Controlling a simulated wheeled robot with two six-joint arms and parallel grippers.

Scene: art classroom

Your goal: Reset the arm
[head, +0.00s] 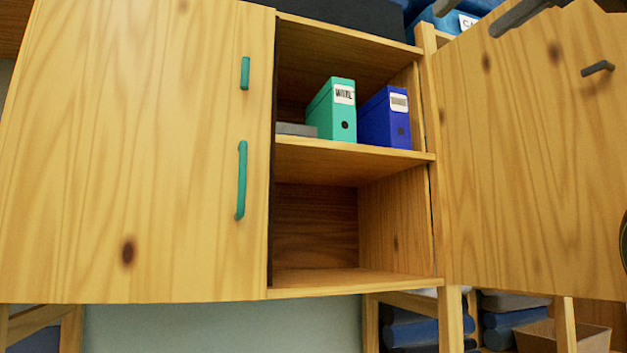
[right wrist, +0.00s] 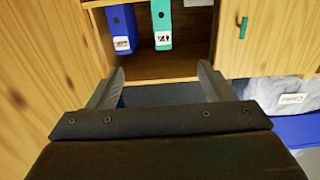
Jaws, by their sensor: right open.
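My right gripper (head: 515,17) shows only in part at the top right of the head view, in front of the open right cabinet door (head: 530,170). In the right wrist view, my right gripper (right wrist: 161,70) has its two grey fingers spread wide with nothing between them. That view looks toward the open cabinet, which appears upside down. My left gripper is not in view.
A green binder (head: 341,105) and a blue binder (head: 386,117) stand on the cabinet's middle shelf (head: 350,153); the compartment below is empty. The left door (head: 130,150) has teal handles (head: 241,180). A cardboard box (head: 590,338) and blue rolls (head: 415,333) sit underneath.

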